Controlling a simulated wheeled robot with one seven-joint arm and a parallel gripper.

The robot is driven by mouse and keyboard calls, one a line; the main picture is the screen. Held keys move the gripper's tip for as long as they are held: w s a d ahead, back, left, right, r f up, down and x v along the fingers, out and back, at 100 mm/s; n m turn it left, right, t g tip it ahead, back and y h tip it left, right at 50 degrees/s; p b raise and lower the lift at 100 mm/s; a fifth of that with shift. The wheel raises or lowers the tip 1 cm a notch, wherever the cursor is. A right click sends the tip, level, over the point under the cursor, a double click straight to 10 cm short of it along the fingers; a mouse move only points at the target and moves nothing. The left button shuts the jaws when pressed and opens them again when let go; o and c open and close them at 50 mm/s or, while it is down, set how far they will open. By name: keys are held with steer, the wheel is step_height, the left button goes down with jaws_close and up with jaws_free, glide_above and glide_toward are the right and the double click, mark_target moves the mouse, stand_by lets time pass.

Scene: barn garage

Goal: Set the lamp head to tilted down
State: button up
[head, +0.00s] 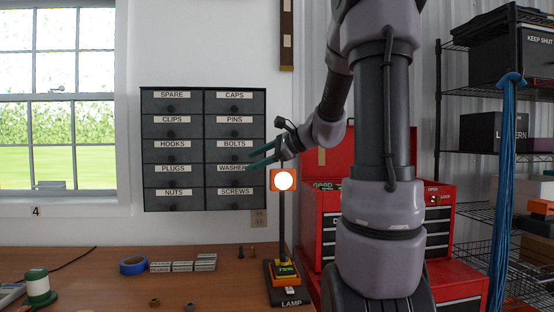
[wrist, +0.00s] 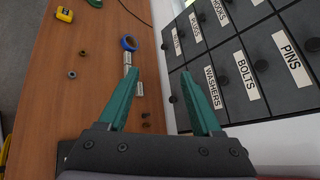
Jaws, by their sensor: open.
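The lamp stands on the workbench left of the red tool chest, with a dark post (head: 283,225) and an orange-black base (head: 285,272) labelled LAMP. Its orange lamp head (head: 273,180) shows a bright round white face straight towards the head camera. My gripper (head: 250,161) is open and empty, its teal fingers pointing left just above and left of the lamp head. The wrist view shows my gripper (wrist: 160,76) open over the bench, with no lamp in sight.
A grey drawer cabinet (head: 204,150) hangs on the wall close to my fingers. The red tool chest (head: 325,210) stands right of the lamp. Blue tape (head: 133,265), a green-white spool (head: 38,288) and small parts lie on the bench (head: 215,285). A wire shelf stands at the right.

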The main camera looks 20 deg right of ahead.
steer(key=w+d+m+t+h, duration=0.2)
steer(key=w+d+m+t, duration=0.3)
steer(key=d, duration=0.5)
steer(key=w+d+m+t+h, duration=0.1)
steer(key=w+d+m+t, duration=0.1)
steer(key=w+d+m, duration=0.6)
steer(key=w+a+n, duration=0.1)
steer(key=w+n, duration=0.1)
steer(key=w, duration=0.6)
steer(key=shift+w+a+f, duration=0.15)
steer(key=shift+a+f, duration=0.2)
steer(key=shift+f, duration=0.05)
jaws_close()
